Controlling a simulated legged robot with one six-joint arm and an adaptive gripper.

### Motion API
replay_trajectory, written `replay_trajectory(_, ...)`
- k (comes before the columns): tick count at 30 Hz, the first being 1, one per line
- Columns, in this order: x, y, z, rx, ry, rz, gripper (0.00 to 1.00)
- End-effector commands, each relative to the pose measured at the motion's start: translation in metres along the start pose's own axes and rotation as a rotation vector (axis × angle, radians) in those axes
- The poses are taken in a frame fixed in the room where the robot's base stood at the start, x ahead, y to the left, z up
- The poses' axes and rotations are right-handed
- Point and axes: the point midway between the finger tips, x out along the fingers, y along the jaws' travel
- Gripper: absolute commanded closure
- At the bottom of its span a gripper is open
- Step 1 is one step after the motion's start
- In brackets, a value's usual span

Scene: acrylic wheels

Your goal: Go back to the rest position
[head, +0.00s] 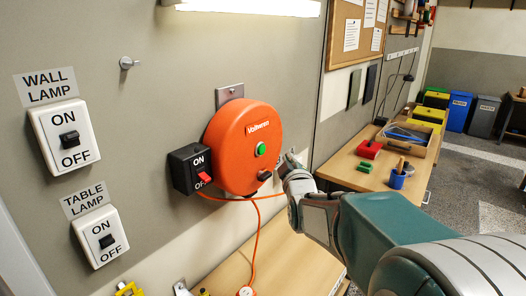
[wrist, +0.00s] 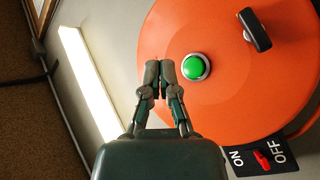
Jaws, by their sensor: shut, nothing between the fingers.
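My gripper (head: 287,162) is shut and empty, at the end of my outstretched arm. In the head view it is beside the lower right edge of the round orange cable reel (head: 228,152) on the wall. In the wrist view the closed fingertips (wrist: 160,72) appear in front of the orange reel (wrist: 235,100), left of its green button (wrist: 196,67). I cannot tell how far the tips are from the reel.
A black switch box (head: 184,174) with a red rocker sits left of the reel. Wall lamp (head: 67,138) and table lamp (head: 102,238) switches are farther left. An orange cable (head: 258,235) hangs down to a wooden bench. Another bench (head: 345,160) holds several items.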

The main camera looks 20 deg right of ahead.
Motion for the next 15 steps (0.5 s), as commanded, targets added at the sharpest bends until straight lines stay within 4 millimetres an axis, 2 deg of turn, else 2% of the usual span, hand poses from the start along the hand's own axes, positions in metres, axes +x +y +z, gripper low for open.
replay_trajectory(8, -0.005, -0.002, -0.003, 0.022, -0.014, -0.023, 1.0)
replay_trajectory(11, -0.022, -0.01, -0.009, 0.086, -0.061, -0.095, 1.0)
replay_trajectory(15, -0.064, -0.029, -0.015, 0.22, -0.185, -0.24, 1.0)
